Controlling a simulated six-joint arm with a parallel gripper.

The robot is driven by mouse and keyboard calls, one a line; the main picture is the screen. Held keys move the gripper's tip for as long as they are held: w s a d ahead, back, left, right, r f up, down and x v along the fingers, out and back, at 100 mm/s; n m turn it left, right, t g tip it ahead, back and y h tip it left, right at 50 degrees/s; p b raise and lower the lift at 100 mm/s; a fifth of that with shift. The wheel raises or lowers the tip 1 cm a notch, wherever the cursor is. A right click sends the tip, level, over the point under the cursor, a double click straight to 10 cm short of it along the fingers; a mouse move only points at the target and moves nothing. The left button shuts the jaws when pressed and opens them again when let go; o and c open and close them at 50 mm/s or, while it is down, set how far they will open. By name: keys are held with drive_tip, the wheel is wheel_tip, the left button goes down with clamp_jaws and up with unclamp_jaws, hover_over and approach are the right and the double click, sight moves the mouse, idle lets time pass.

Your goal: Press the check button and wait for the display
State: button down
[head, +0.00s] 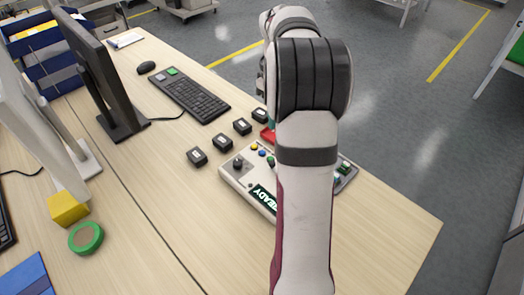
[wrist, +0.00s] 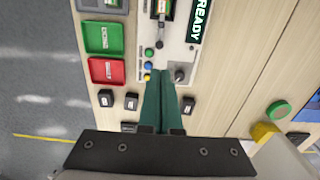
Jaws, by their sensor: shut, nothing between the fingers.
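The test box (head: 230,172) is a pale panel on the table, partly hidden behind my arm. Its dark display (head: 264,197) reads READY in bright letters; it also shows in the wrist view (wrist: 201,20). In the wrist view a column of small buttons shows: green (wrist: 149,53), blue (wrist: 148,66) and yellow (wrist: 147,77). A black knob (wrist: 180,75) is to their right. I cannot read which is the check button. My gripper (wrist: 160,73) is shut and empty, its green fingers over the panel between the buttons and the knob. Contact cannot be told.
A green tray (wrist: 103,29) and a red tray (wrist: 94,70) lie beside the box. Several small black blocks (head: 222,142) stand near it. A keyboard (head: 190,97), a monitor (head: 90,70) and a green tape roll (head: 86,237) are to the left. The table's front right is clear.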

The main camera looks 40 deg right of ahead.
wheel_tip(320, 180, down, 3)
drive_tip(key=w+a+t+y, duration=0.1)
drive_tip(key=a+t+y, duration=0.1)
drive_tip(key=m+t+h, duration=0.1)
drive_tip(key=m+t, duration=0.6)
drive_tip(key=m, duration=0.1)
hover_over(262, 152)
drive_tip(key=s, duration=0.1)
wheel_tip(262, 152, down, 4)
drive_tip(key=shift+s, duration=0.1)
drive_tip(key=shift+f, duration=4.35)
drive_tip(key=shift+f, duration=0.1)
drive_tip(key=shift+f, duration=0.35)
